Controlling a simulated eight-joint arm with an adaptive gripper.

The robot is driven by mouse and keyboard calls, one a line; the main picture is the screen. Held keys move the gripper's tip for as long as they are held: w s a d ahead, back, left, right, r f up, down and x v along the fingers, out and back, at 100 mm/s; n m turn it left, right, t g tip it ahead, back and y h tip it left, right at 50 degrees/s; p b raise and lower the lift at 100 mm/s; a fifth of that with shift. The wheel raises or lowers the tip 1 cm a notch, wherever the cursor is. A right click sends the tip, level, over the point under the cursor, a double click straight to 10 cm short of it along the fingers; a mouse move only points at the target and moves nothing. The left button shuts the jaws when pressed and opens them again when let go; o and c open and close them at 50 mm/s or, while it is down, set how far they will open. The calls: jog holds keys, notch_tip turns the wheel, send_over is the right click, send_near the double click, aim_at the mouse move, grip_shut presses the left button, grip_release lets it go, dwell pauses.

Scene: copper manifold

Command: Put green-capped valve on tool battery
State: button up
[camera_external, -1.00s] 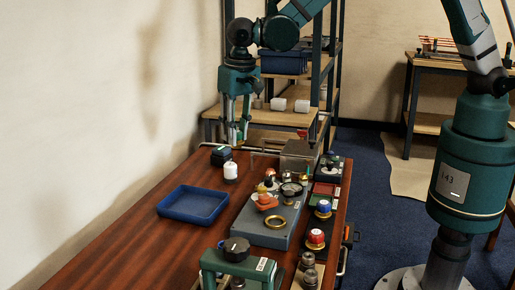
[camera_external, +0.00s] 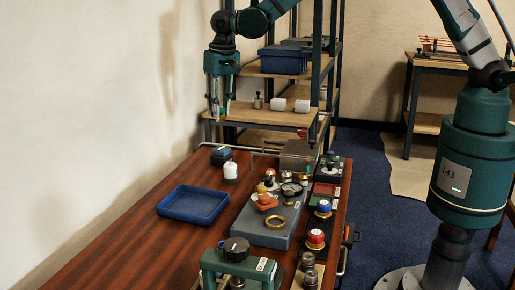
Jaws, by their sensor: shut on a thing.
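My gripper (camera_external: 219,112) is above the far left end of the table and points down. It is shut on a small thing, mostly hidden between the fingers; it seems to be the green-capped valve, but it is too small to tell. A small dark box (camera_external: 221,155), which looks like the tool battery, lies on the table below my gripper. There is a clear gap between them. No other green-capped valve can be made out on the table.
A white cylinder (camera_external: 230,172) stands just in front of the dark box. An empty blue tray (camera_external: 193,204) lies nearer. A grey manifold plate (camera_external: 267,238) with several knobs and a brass ring (camera_external: 275,222) is to the right. The wooden table's (camera_external: 115,235) front left is clear.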

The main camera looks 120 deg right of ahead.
send_over(220, 148)
jog(key=shift+s+a+f+b, duration=0.1)
jog(key=shift+f+b, duration=0.15)
jog(key=shift+f, duration=1.35)
jog(key=shift+s+a+f+b, duration=0.1)
jog(key=shift+f+b, duration=0.1)
jog(key=shift+f, duration=1.35)
jog(key=shift+f, duration=0.1)
jog(key=shift+f+b, duration=0.3)
jog(key=shift+f, duration=1.45)
jog(key=shift+f, duration=0.15)
jog(key=o, duration=0.9)
jog(key=shift+o, duration=0.2)
jog(key=shift+r, duration=0.2)
jog(key=r, duration=0.4)
jog(key=a+r+p, duration=0.1)
jog(key=r, duration=0.6)
jog(key=shift+s+a+r+p, duration=0.15)
jog(key=shift+r+p, duration=0.15)
jog(key=shift+r, duration=0.1)
